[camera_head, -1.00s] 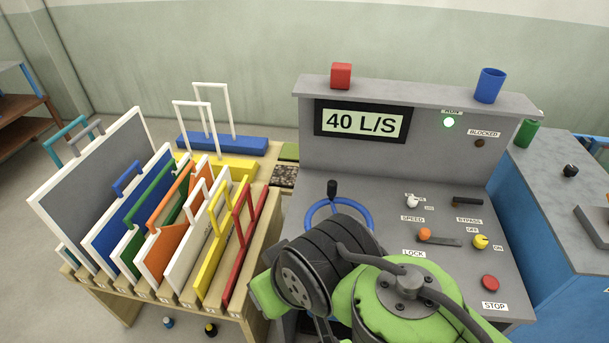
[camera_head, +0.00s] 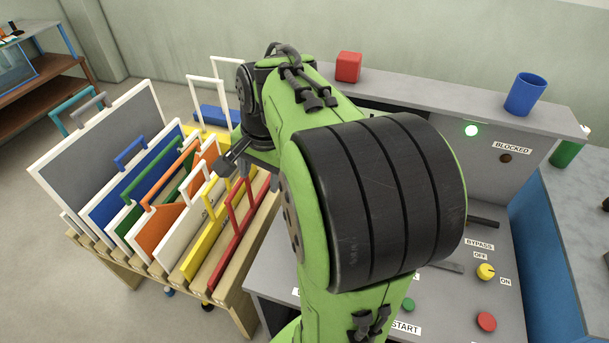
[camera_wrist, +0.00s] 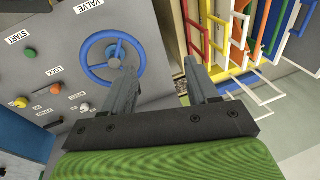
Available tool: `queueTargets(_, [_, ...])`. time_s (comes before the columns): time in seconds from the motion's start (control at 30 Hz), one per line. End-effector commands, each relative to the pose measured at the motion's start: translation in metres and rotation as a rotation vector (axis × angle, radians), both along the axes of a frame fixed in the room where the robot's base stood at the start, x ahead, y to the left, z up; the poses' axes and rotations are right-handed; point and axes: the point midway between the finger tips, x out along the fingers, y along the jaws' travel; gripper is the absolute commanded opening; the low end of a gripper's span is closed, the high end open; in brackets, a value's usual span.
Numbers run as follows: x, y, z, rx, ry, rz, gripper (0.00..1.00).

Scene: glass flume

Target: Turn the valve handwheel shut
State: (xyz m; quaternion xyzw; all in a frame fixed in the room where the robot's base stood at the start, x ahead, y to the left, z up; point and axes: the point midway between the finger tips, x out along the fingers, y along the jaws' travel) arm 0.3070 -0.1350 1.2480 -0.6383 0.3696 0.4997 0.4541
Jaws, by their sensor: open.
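The blue handwheel (camera_wrist: 83,57) shows in the wrist view, on the grey panel below a VALVE label (camera_wrist: 88,8). I cannot tell the distance in depth. In the head view my gripper (camera_head: 252,178) is left of the panel, by the rack.
A rack of coloured framed panels (camera_head: 150,190) stands left of the console, close to my gripper.

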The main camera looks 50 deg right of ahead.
Motion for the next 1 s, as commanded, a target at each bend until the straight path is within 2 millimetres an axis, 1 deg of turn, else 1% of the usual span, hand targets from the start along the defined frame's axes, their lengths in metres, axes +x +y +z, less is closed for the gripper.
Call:
queueTargets(0.03, [0.005,-0.019,-0.005,0.037,0.011,-0.092,0.59])
queueTargets(0.07, [0.007,-0.031,-0.009,0.063,0.016,-0.152,0.59])
queueTargets(0.17, [0.011,-0.079,-0.025,0.164,0.033,-0.396,0.59])
queueTargets(0.2, [0.01,-0.103,-0.034,0.213,0.039,-0.512,0.59])
queueTargets(0.23, [0.008,-0.122,-0.041,0.254,0.042,-0.603,0.59])
queueTargets(0.27, [0.004,-0.14,-0.049,0.294,0.044,-0.694,0.59])
queueTargets(0.3, [-0.003,-0.164,-0.059,0.349,0.045,-0.812,0.59])
queueTargets(0.4, [-0.024,-0.21,-0.082,0.465,0.044,-1.055,0.59])
queueTargets(0.5, [-0.04,-0.236,-0.096,0.537,0.04,-1.201,0.59])
queueTargets(0.6, [-0.045,-0.244,-0.103,0.564,0.039,-1.252,0.59])
queueTargets(0.67, [-0.043,-0.242,-0.108,0.565,0.039,-1.254,0.59])
queueTargets(0.73, [-0.039,-0.239,-0.119,0.565,0.041,-1.253,0.59])
queueTargets(1.0, [-0.018,-0.225,-0.183,0.563,0.044,-1.251,0.59])
